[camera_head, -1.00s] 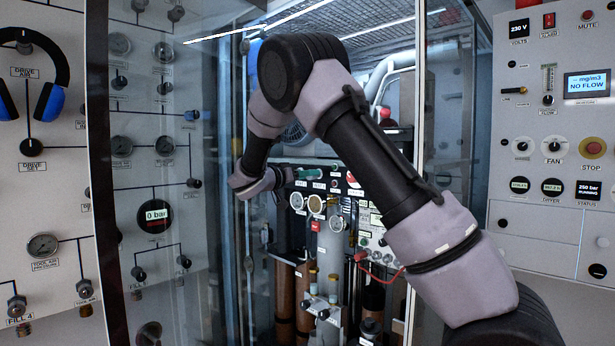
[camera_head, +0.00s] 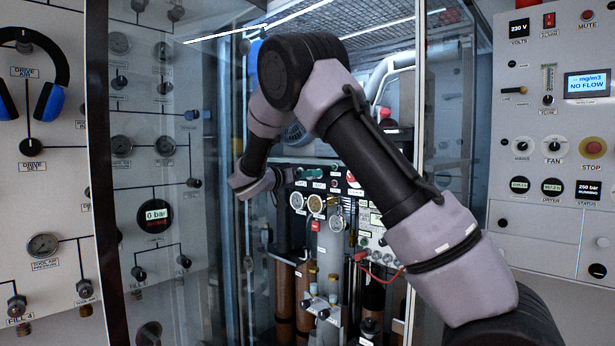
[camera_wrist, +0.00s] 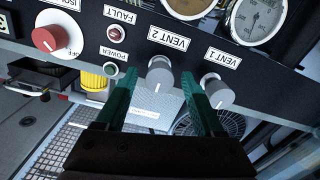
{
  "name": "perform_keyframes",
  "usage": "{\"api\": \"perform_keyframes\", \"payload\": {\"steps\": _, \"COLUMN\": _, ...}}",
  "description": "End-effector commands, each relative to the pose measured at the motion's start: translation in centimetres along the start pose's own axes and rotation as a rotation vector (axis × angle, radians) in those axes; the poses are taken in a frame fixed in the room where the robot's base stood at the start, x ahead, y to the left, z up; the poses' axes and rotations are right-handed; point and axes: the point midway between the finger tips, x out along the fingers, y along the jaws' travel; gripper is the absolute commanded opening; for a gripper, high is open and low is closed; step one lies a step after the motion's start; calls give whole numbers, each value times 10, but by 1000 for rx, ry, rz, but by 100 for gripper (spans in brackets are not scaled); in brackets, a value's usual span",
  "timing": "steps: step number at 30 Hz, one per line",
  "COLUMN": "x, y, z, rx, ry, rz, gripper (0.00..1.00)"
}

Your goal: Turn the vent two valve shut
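The vent two valve is a grey round knob (camera_wrist: 159,74) with a white pointer mark, under the upside-down VENT 2 label (camera_wrist: 168,39) in the wrist view. My gripper (camera_wrist: 159,76) has its two green fingers on either side of this knob. The fingers are apart, with a visible gap between each finger and the knob, so it is open and holds nothing. In the head view my gripper (camera_head: 309,173) is a small green shape at the black panel inside the glass cabinet. The vent two knob cannot be made out there.
A similar vent one knob (camera_wrist: 217,91) stands close to the right finger in the wrist view. Gauges (camera_wrist: 256,18) sit above. Glass walls (camera_head: 236,260) and a cabinet post (camera_head: 418,120) flank my arm.

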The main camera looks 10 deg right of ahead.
Motion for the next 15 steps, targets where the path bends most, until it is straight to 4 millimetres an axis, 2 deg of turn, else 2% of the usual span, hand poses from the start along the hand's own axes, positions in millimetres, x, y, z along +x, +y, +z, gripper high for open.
{"api": "perform_keyframes", "payload": {"steps": 5, "x": -2, "y": 0, "z": 0, "rx": 0, "ry": 1, "rz": -1, "gripper": 70}}
{"api": "perform_keyframes", "payload": {"steps": 8, "x": -11, "y": 0, "z": 0, "rx": 0, "ry": 1, "rz": -2, "gripper": 70}}
{"api": "perform_keyframes", "payload": {"steps": 15, "x": -58, "y": -1, "z": 0, "rx": 1, "ry": 2, "rz": -4, "gripper": 70}}
